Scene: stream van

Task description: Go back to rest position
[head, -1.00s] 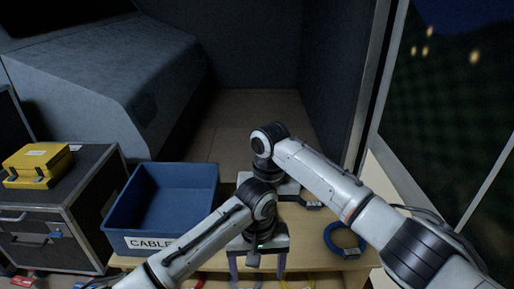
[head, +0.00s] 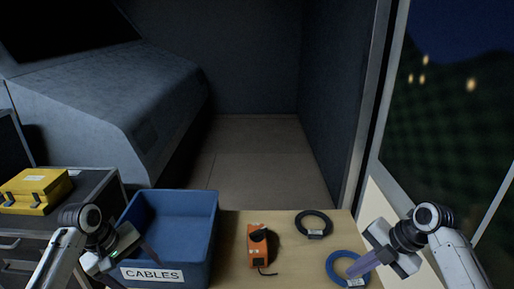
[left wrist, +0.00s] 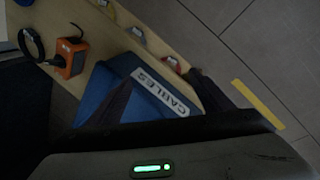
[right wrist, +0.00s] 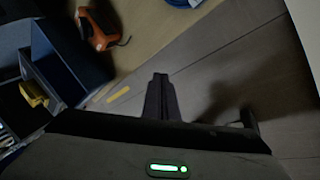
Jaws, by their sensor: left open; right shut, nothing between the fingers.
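My left gripper (head: 138,270) is open and empty, in front of and partly over the blue bin at the left in the head view. Its two dark fingers stand apart in the left wrist view (left wrist: 160,84). My right gripper (head: 354,271) is shut and empty at the lower right in the head view, its fingers overlapping the blue cable coil in the picture. In the right wrist view its fingers lie together (right wrist: 160,78). Whether it touches the coil I cannot tell.
The blue bin (head: 203,250) labelled CABLES stands on the wooden bench (head: 225,270). An orange device (head: 257,248), a black cable coil (head: 302,217) and the blue coil (head: 329,268) lie right of it. A yellow case (head: 35,188) sits on a dark flight case (head: 97,190) at left.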

